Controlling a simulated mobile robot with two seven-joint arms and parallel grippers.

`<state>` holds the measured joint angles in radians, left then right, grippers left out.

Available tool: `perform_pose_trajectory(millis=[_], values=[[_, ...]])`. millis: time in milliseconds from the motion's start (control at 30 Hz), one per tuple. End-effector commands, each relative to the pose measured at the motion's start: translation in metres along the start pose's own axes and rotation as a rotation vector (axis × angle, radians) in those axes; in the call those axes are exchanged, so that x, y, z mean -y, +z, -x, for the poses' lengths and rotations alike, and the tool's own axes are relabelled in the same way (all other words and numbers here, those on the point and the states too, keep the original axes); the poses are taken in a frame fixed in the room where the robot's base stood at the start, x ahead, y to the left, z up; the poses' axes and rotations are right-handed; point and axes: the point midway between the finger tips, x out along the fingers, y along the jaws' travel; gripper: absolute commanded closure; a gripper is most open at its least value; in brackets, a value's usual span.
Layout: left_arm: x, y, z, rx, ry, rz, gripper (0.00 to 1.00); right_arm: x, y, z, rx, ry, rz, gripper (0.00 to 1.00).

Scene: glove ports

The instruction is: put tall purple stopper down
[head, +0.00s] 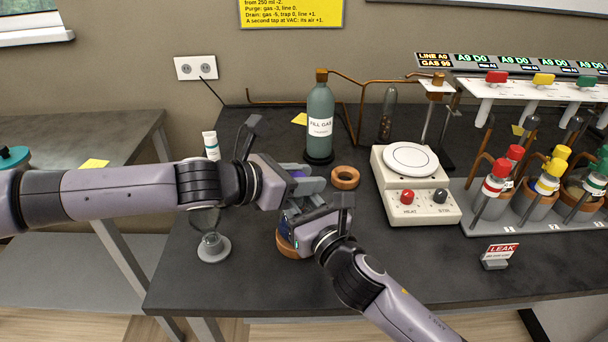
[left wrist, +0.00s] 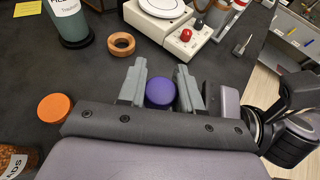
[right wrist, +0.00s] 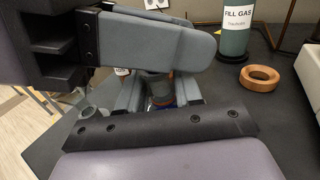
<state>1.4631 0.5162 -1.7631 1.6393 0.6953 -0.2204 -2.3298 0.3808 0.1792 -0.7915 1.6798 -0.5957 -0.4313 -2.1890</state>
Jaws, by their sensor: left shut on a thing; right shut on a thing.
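The purple stopper (left wrist: 160,93) shows its round top between the fingers of my left gripper (left wrist: 160,88), which is shut on it. In the head view only a bit of purple (head: 297,174) shows between the fingers of my left gripper (head: 303,183). My right gripper (head: 296,207) is just below and in front of it, shut on a mostly hidden vessel (right wrist: 160,86). An orange-brown ring (head: 284,245) shows beneath the right gripper. Whether the stopper touches the vessel is hidden by the fingers.
A fill gas bottle (head: 320,118), an empty cork ring (head: 345,177) and a stirrer hotplate (head: 410,160) stand behind and right. A rack of capped bottles (head: 540,215) and a leak sign (head: 497,255) are farther right. A small stand (head: 213,248) is left. The front right bench is clear.

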Motion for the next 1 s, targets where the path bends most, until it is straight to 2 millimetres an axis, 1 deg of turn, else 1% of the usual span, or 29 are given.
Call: perform_pose_trajectory(millis=[267,300,367,400,700,867,933,1000], values=[[0.000,-0.006,-0.003,0.000,-0.001,0.000,0.94,0.000,-0.002,0.000,-0.003,0.000,0.000,1.00],[0.000,-0.006,-0.003,0.000,-0.001,0.000,0.63,0.000,-0.002,0.000,-0.003,0.000,0.000,1.00],[0.000,-0.006,-0.003,-0.001,-0.001,0.001,0.43,0.000,-0.002,0.000,-0.003,0.000,0.000,1.00],[0.001,-0.007,-0.003,-0.001,-0.001,0.001,0.40,0.000,-0.002,0.000,-0.003,0.000,0.000,1.00],[0.001,-0.007,-0.003,-0.002,-0.002,0.001,0.40,0.000,-0.002,0.000,-0.003,-0.001,0.000,1.00],[0.001,0.000,0.000,-0.001,-0.001,0.000,0.40,0.000,-0.001,0.000,-0.003,-0.001,0.000,1.00],[0.000,0.007,0.004,0.000,-0.001,0.000,0.40,0.000,-0.001,0.000,-0.003,-0.001,0.000,1.00],[-0.001,0.005,0.016,-0.001,0.001,-0.001,0.40,0.000,-0.001,0.000,-0.003,-0.001,0.000,1.00]])
